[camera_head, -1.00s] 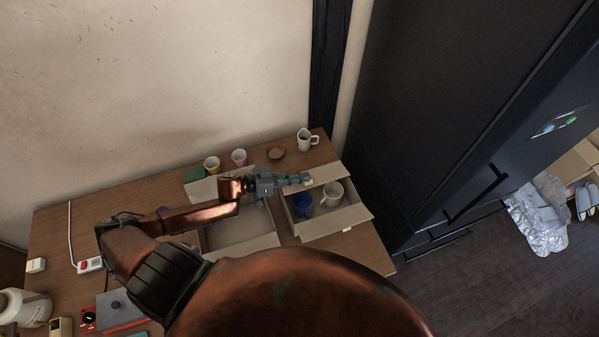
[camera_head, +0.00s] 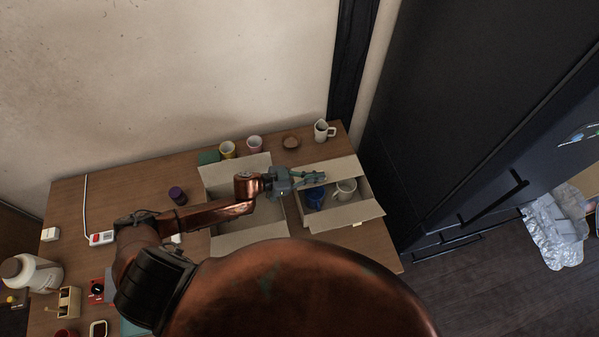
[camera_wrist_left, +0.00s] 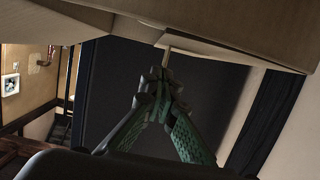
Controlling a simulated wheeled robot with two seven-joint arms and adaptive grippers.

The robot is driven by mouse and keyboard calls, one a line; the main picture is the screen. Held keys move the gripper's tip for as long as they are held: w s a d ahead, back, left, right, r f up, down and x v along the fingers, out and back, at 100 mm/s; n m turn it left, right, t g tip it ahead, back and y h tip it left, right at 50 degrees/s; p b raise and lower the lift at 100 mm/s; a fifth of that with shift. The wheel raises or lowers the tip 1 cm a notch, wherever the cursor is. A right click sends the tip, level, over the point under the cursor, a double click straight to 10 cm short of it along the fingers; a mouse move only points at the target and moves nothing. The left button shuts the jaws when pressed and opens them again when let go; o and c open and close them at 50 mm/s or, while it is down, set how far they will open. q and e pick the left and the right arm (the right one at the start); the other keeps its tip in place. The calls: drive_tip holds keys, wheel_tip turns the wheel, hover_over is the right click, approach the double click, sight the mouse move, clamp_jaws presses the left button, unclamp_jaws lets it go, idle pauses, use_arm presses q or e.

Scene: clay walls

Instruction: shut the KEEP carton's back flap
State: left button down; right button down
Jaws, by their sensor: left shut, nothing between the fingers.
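Two open cartons stand side by side on the table. The right carton (camera_head: 345,216) holds a blue cup (camera_head: 315,197) and a white mug (camera_head: 345,189). I cannot read a KEEP label on either carton. The right carton's back flap (camera_head: 345,168) stands out from its far edge, not folded over the opening. My left gripper (camera_head: 322,176) is shut and empty at that carton's back left, over or against the flap; contact is unclear. In the left wrist view the closed fingertips (camera_wrist_left: 161,82) are just below pale cardboard (camera_wrist_left: 230,48). My right gripper is not in view.
The left carton (camera_head: 245,236) is open beside it, partly behind my arm. Cups (camera_head: 254,144), a brown bowl (camera_head: 291,142) and a white pitcher (camera_head: 321,131) line the table's back. A dark tall cabinet (camera_head: 470,120) stands close on the right.

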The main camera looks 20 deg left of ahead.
use_arm(q)
drive_tip(key=shift+d+f, duration=0.1)
drive_tip(key=shift+s+a, duration=0.25)
drive_tip(key=v, duration=1.1)
drive_tip(key=shift+a, duration=0.15)
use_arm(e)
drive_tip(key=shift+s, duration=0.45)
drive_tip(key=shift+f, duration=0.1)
